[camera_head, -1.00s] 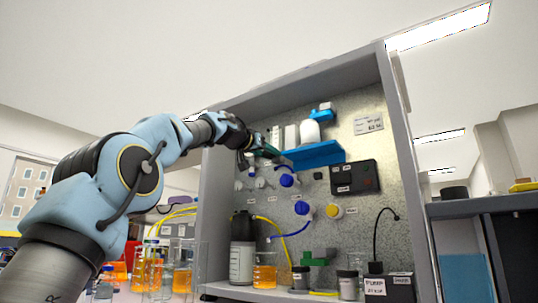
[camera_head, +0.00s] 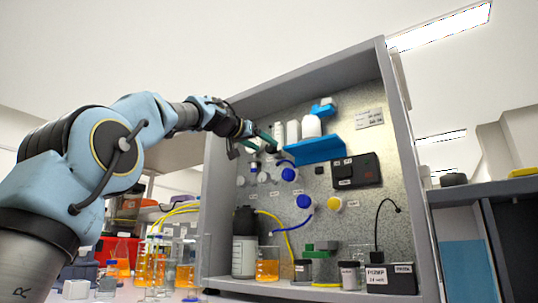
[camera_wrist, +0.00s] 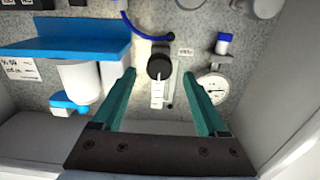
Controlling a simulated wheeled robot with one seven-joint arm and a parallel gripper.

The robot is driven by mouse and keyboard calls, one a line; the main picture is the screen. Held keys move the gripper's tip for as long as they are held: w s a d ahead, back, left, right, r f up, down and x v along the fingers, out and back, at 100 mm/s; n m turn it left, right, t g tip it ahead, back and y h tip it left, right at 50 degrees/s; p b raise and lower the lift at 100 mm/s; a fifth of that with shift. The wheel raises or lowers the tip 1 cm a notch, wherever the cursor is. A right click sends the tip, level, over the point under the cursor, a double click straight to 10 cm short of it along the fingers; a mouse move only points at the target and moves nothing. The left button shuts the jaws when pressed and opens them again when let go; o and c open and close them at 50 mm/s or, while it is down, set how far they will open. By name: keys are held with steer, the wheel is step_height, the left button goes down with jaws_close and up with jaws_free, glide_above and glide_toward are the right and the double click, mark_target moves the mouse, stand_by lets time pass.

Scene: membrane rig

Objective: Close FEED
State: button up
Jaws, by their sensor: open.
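My gripper (camera_head: 268,141) is at the upper left of the metal panel, with its two teal fingers apart and empty. In the wrist view the open fingers (camera_wrist: 160,73) lie either side of a black round knob (camera_wrist: 159,66) with a white, marked body below it. I cannot tell whether the fingers touch it. A small label beside it is unreadable, so I cannot tell which control is FEED. In the head view, two blue knobs, an upper one (camera_head: 289,174) and a lower one (camera_head: 304,201), and a yellow knob (camera_head: 335,203) sit lower on the panel.
A blue shelf (camera_head: 315,150) juts out right of my gripper; it also shows in the wrist view (camera_wrist: 70,48). A round gauge (camera_wrist: 212,87) is near the right finger. The cabinet's side wall (camera_head: 216,200) stands left. Bottles and a beaker (camera_head: 267,267) stand below.

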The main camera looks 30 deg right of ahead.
steer(key=b+v, duration=0.1)
steer(key=v, duration=0.4)
steer(key=shift+s+a+b, duration=0.15)
steer(key=shift+a+b, duration=0.1)
steer(key=shift+b, duration=0.15)
